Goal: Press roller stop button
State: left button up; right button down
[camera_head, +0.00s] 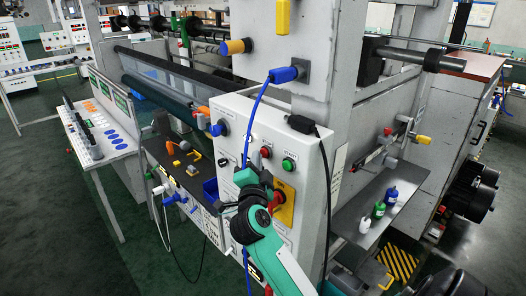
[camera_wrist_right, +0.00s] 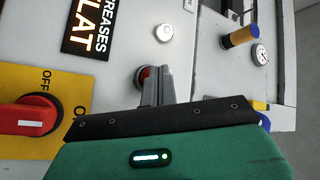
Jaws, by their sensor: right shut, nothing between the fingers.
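A grey-white control panel (camera_head: 301,146) stands in the middle of the head view. A red button (camera_head: 265,152) and a green button (camera_head: 288,164) are on its face. My right gripper (camera_head: 243,179) is shut and empty, close in front of the panel, below and left of these buttons. In the right wrist view, the shut fingers (camera_wrist_right: 158,84) point at a red button (camera_wrist_right: 145,74) and partly cover it. I cannot tell whether they touch it. Its label is not readable, so I cannot tell which button is roller stop. My left gripper is not in view.
A yellow plate with a red rotary switch (camera_wrist_right: 30,118) is beside the gripper. A pale round button (camera_wrist_right: 163,33) and a yellow-blue knob (camera_wrist_right: 240,37) are near. A blue cable (camera_head: 255,115) hangs down the panel. Bottles stand on a shelf (camera_head: 349,222) at right.

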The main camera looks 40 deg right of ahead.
jog(key=shift+d+p, duration=0.45)
dwell(0.7)
jog(key=shift+a, duration=0.2)
jog(key=shift+a+p, duration=0.4)
jog(key=shift+a, duration=0.3)
jog(key=shift+s+a+p, duration=0.15)
jog(key=shift+a+p, duration=0.25)
jog(key=shift+a, duration=0.85)
jog(key=shift+s+a+p, duration=0.1)
jog(key=shift+a+p, duration=0.25)
jog(key=shift+a, duration=0.9)
